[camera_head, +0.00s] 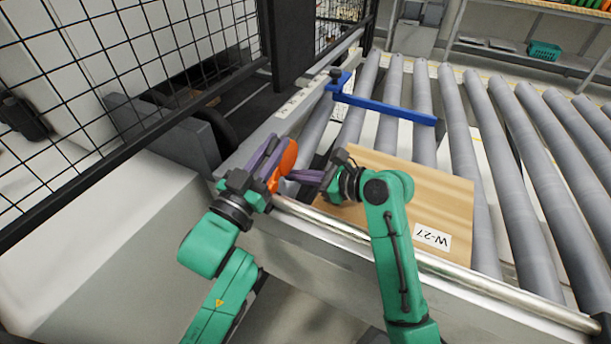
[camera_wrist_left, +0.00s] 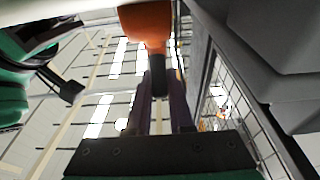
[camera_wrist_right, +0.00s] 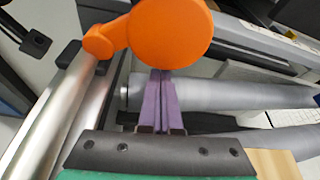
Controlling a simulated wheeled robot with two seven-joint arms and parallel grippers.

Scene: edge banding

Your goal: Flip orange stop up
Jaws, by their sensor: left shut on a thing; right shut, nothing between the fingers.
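The orange stop (camera_head: 286,160) is at the near-left edge of the roller conveyor and looks raised and tilted in the head view. In the right wrist view it is a large round orange disc (camera_wrist_right: 172,32) with a smaller round end to its left. My left gripper (camera_head: 270,150) is shut on the stop from its left side; the left wrist view shows the orange part (camera_wrist_left: 148,25) and a dark piece at the fingertips. My right gripper (camera_head: 302,177) is shut and empty, its fingertips just right of the stop. I cannot tell whether they touch it.
A wooden board (camera_head: 440,205) labelled W-27 lies on the rollers beneath my right gripper. A blue bar (camera_head: 390,109) crosses the rollers behind it. A black mesh fence (camera_head: 130,60) stands at left. A metal rail (camera_head: 400,255) runs along the front edge.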

